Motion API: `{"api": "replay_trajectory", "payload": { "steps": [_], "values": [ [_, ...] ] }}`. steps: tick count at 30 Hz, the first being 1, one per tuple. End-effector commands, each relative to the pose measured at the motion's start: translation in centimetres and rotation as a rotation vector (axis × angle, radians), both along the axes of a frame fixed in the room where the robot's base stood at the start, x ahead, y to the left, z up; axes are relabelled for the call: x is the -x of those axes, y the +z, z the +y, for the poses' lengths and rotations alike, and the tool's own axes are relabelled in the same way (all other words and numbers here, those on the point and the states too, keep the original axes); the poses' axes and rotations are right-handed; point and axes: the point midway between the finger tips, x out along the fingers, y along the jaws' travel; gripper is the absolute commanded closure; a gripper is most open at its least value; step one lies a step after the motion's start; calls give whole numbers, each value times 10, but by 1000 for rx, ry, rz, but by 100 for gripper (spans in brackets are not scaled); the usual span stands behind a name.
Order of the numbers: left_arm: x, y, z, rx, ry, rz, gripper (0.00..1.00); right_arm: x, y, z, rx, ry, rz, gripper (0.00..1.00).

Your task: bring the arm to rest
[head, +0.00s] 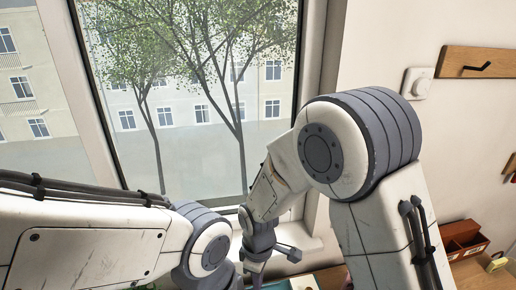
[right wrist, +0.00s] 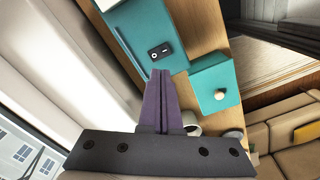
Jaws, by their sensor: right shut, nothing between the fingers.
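My right arm bends over in the right of the head view, and its wrist points down near the window, at the bottom edge. My right gripper (right wrist: 160,72) shows in the right wrist view as two dark purple fingers pressed together, shut and empty. Its tips appear above a wooden surface (right wrist: 207,35) and close to a teal panel in the picture; I cannot tell the gap. My left arm crosses the lower left of the head view, and its gripper is out of the picture.
In the right wrist view, a teal panel (right wrist: 135,22) bears a small black device (right wrist: 160,51). A teal box with a round knob (right wrist: 212,84) lies to the right. A white round item (right wrist: 191,122) is partly hidden behind the gripper.

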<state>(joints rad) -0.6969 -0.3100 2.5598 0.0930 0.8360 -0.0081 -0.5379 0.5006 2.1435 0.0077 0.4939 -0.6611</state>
Motion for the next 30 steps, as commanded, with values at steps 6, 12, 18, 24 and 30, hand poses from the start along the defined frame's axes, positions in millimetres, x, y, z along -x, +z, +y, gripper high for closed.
{"api": "replay_trajectory", "payload": {
  "steps": [6, 12, 18, 24, 30],
  "values": [
    [0, -45, 0, -1, 3, 1, 50, 49, 22, -5, -31, -178, -11, 100],
    [0, -79, 0, -1, 6, 1, 50, 106, 32, -21, -56, -357, 1, 100],
    [0, -101, 0, 0, 8, 1, 50, 150, 31, -39, -77, -496, 17, 100],
    [0, -107, 0, 0, 9, 1, 50, 168, 30, -48, -83, -553, 27, 100],
    [0, -106, 0, 0, 9, 1, 50, 169, 31, -48, -82, -559, 28, 100]
  ]
}}
